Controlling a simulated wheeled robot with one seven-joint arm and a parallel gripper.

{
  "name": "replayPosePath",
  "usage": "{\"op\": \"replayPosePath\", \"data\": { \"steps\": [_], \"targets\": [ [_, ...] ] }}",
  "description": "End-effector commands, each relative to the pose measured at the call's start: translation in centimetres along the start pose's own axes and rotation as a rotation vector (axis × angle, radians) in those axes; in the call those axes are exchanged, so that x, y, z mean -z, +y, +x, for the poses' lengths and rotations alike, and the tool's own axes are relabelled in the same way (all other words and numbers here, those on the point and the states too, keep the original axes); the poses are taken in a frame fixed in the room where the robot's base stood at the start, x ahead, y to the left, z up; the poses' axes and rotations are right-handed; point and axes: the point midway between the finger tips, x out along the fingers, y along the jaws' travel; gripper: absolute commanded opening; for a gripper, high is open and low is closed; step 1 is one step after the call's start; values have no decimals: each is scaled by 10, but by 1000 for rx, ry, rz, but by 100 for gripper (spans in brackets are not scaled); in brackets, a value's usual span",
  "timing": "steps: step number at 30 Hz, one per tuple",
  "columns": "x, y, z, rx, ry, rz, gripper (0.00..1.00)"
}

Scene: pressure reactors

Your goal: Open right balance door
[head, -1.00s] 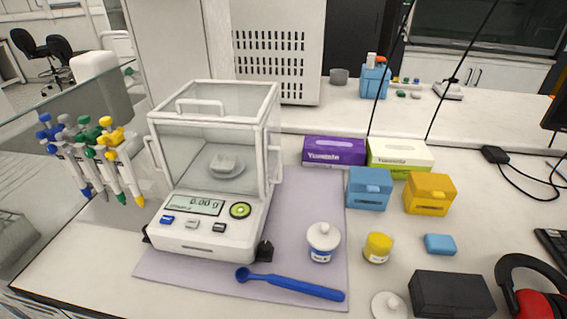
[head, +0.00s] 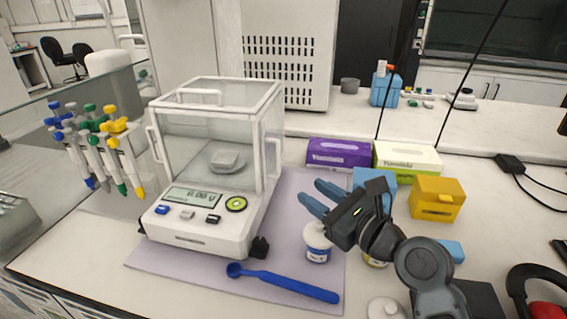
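The balance (head: 205,225) stands on a lilac mat (head: 300,200), with a clear glass chamber on top. Its right door (head: 265,145) looks closed, with a white upright handle (head: 273,158) on the outside. The display reads about 0.00 g. My gripper (head: 314,198) is to the right of the balance, its two blue fingers pointing left toward the chamber. The fingers are spread apart with nothing between them. The gripper is apart from the handle and partly hides the white jar and the blue box.
A white jar (head: 317,246) and a blue spoon (head: 285,284) lie close below my gripper. Purple (head: 338,153) and white-green (head: 405,158) boxes stand behind it, a yellow box (head: 437,198) to its right. A pipette rack stands left of the balance.

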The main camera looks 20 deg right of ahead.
Motion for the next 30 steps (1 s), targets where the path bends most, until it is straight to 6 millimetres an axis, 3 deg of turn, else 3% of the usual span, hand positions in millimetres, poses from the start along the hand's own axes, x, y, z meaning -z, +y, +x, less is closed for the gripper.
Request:
{"op": "replayPosePath", "data": {
  "steps": [3, 7, 11, 24, 30],
  "targets": [
    [-20, -12, 18, -38, -42, 138, 36],
    [-31, -17, 26, -63, -58, 216, 36],
    [-34, -17, 35, -70, -61, 234, 36],
    [-38, -14, 95, -68, -61, 232, 36],
    [-37, -12, 104, -68, -59, 230, 36]
  ]
}}
